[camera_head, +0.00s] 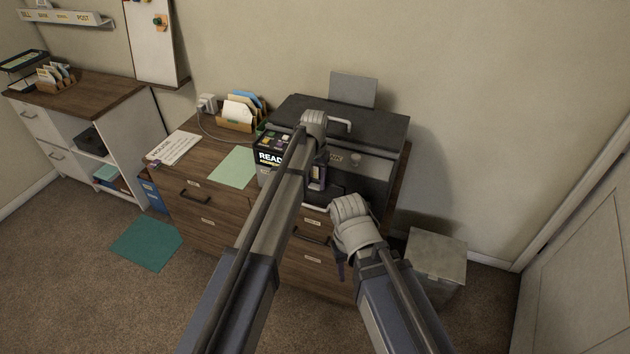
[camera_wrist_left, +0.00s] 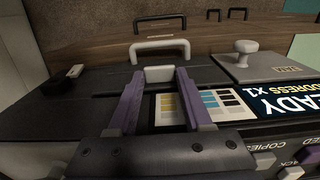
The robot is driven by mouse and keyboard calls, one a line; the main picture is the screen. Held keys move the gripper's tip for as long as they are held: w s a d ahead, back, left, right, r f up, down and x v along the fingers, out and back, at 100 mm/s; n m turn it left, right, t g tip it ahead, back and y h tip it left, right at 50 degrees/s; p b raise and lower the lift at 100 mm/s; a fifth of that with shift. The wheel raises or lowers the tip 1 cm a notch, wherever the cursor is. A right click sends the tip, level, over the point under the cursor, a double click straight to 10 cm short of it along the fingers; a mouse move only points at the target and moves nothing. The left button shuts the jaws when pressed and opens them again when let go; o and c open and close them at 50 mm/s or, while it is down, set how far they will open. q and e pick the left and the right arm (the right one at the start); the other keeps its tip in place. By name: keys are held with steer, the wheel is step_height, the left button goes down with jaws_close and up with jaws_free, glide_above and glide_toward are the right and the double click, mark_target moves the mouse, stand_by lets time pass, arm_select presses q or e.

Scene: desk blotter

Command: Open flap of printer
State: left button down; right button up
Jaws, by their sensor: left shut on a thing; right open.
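The dark printer (camera_head: 385,128) stands on the wooden desk, and its broad top lies flat. A white bar handle (camera_head: 342,125) is on it, and a white handle also shows in the left wrist view (camera_wrist_left: 160,46). In the head view my left arm hides part of the printer's front. My right gripper (camera_head: 341,268) is open and empty, low in front of the drawers. I cannot tell how far the flap is open.
A display panel (camera_head: 268,158) is at the printer's left. A green sheet (camera_head: 233,167) and a letter holder (camera_head: 237,122) lie left of it on the desk. A grey bin (camera_head: 436,258) stands right of the drawers. The floor at left holds a teal mat (camera_head: 146,243).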

arm_select(q)
steer(key=shift+s+a+f+t+b, duration=0.15)
steer(key=shift+s+f+t+b, duration=0.15)
steer(key=shift+s+t, duration=0.35)
steer(key=shift+s+a+f+t+h+b, duration=0.25)
steer(key=shift+s+t+h+b, duration=0.25)
steer(key=shift+t+b, duration=0.15)
steer(key=s+f+t+h+b, duration=0.1)
steer(key=t+b, duration=0.2)
steer(key=b, duration=0.3)
steer(key=s+f+t+h+b, duration=0.1)
steer(key=f+t+b, duration=0.1)
steer(key=b, duration=0.4)
steer(key=s+f+t+h+b, duration=0.1)
steer(key=f+t+b, duration=0.1)
steer(key=t+b, duration=0.3)
steer(key=shift+a+f+b, duration=0.15)
steer(key=shift+a+b, duration=0.25)
steer(key=shift+w+t+b, duration=0.1)
steer(key=shift+t+b, duration=0.3)
steer(key=shift+b, duration=0.6)
steer(key=shift+c, duration=1.6)
jaws_free()
